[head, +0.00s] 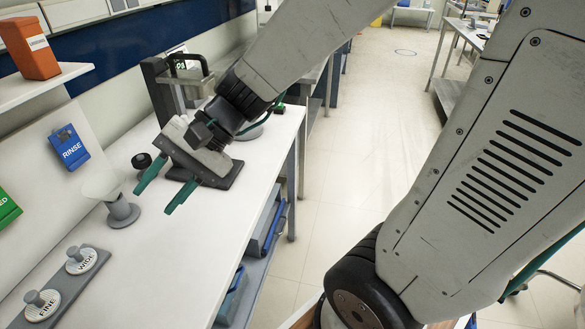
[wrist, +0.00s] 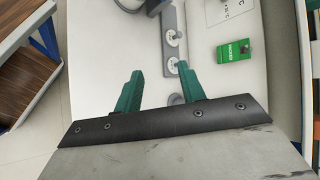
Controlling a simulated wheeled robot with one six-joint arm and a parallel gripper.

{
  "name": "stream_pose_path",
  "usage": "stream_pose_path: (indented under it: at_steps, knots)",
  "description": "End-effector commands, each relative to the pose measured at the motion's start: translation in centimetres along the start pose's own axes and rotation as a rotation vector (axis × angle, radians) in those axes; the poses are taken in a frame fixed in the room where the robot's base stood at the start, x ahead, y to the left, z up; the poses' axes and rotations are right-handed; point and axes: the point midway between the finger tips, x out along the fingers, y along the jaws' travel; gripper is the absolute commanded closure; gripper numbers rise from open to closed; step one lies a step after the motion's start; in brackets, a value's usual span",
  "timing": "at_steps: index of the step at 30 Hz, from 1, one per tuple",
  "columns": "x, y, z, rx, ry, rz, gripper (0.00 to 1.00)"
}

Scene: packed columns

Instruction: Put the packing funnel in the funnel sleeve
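The packing funnel (head: 102,186) is a pale, see-through cone on the white bench in the head view. Its wide mouth faces up. Its narrow end appears to sit in the funnel sleeve (head: 122,213), a short grey cylinder on a round base; the spout itself is not visible. My gripper (head: 163,189) is open and empty, with two green fingers above the bench, to the right of the funnel and apart from it. In the wrist view my gripper (wrist: 160,92) shows bare bench between its fingers. A grey round part beside the right finger is mostly hidden there.
A grey plate (head: 60,288) with knobs marked WIDE and FINE lies at the front left. A black knob (head: 141,161) and a dark-framed stand (head: 165,95) are behind. A blue RINSE card (head: 69,147) hangs on the wall panel. The bench's right edge drops to the floor.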

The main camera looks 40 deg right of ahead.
Motion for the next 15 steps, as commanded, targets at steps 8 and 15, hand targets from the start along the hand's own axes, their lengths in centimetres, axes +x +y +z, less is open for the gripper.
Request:
stream_pose_path:
  at_steps: [8, 15]
  knots:
    - [-8.2, 8.1, 5.1, -0.423, 0.108, 0.537, 0.6]
    - [-14.5, 11.9, 5.6, -0.563, 0.24, 0.851, 0.6]
